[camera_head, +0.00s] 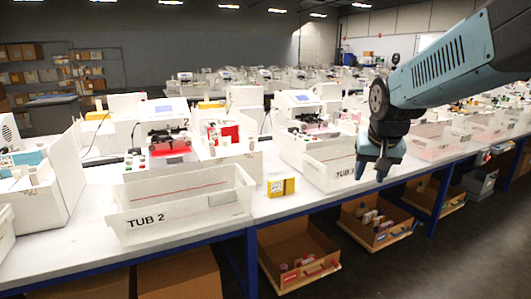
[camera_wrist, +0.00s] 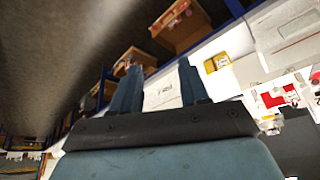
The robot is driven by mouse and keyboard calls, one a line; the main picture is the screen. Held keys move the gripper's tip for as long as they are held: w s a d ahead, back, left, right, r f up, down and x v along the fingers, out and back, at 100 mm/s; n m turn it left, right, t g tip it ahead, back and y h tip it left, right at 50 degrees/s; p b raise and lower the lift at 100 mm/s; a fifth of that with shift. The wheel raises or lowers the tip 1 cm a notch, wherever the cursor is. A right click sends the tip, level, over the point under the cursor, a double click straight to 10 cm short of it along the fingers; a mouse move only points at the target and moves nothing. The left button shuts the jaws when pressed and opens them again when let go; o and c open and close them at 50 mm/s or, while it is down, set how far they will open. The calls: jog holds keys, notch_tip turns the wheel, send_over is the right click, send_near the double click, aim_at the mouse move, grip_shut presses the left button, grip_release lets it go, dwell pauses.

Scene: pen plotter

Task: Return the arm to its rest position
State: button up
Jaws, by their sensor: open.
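My gripper (camera_head: 378,171) hangs at the end of my blue-grey arm at the upper right of the head view, fingers pointing down in front of the tub at the right. In the wrist view my gripper (camera_wrist: 158,88) shows two blue fingers spread apart with nothing between them. The gripper is open and empty. It appears in front of the table's edge and apart from the tubs, though its exact depth is hard to tell.
A white table (camera_head: 285,206) carries a tub marked TUB 2 (camera_head: 185,205), another tub (camera_head: 328,172) partly behind my gripper, and a yellow box (camera_head: 281,187) between them. Plotter machines (camera_head: 170,148) stand behind. Cardboard boxes (camera_head: 297,252) sit below the table. Floor at lower right is clear.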

jog(key=s+a+n, duration=0.1)
jog(key=s+n, duration=0.1)
jog(key=s, duration=1.4)
jog(key=shift+a+r+t+y, duration=0.3)
jog(key=shift+r, duration=0.15)
jog(key=shift+c, duration=0.2)
